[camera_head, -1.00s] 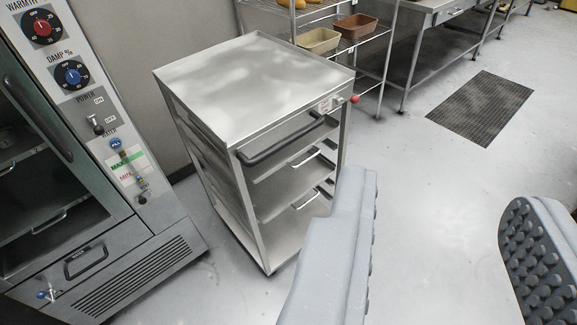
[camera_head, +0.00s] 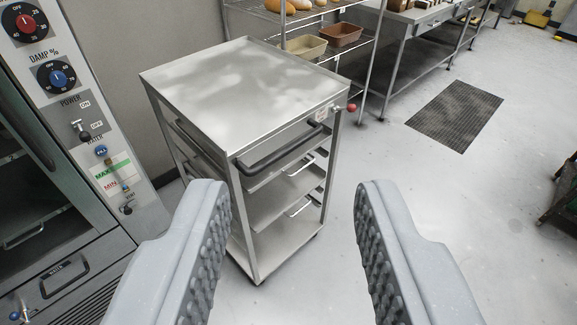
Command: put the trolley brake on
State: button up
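The trolley (camera_head: 235,85) is a steel rack with a flat top, open shelves and a dark push handle (camera_head: 280,150) along its front. A small lever with a red knob (camera_head: 351,107) sticks out at its right front corner, by a small label (camera_head: 322,115). I cannot tell from here whether this is the brake or how it is set. My gripper (camera_head: 292,235) is open and empty, its two grey ridged fingers wide apart in front of the trolley and touching nothing. The left finger hides part of the trolley's lower left side.
A proving cabinet (camera_head: 95,150) with dials and switches stands close on the left. A wire rack (camera_head: 330,30) with loaves and tins stands behind the trolley, a steel bench (camera_head: 425,20) beyond. A dark floor mat (camera_head: 457,113) lies right. The floor at right is mostly clear.

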aim_at(352, 108)
jog(key=u, duration=0.05)
jog(key=i, duration=0.95)
jog(key=z, duration=0.1)
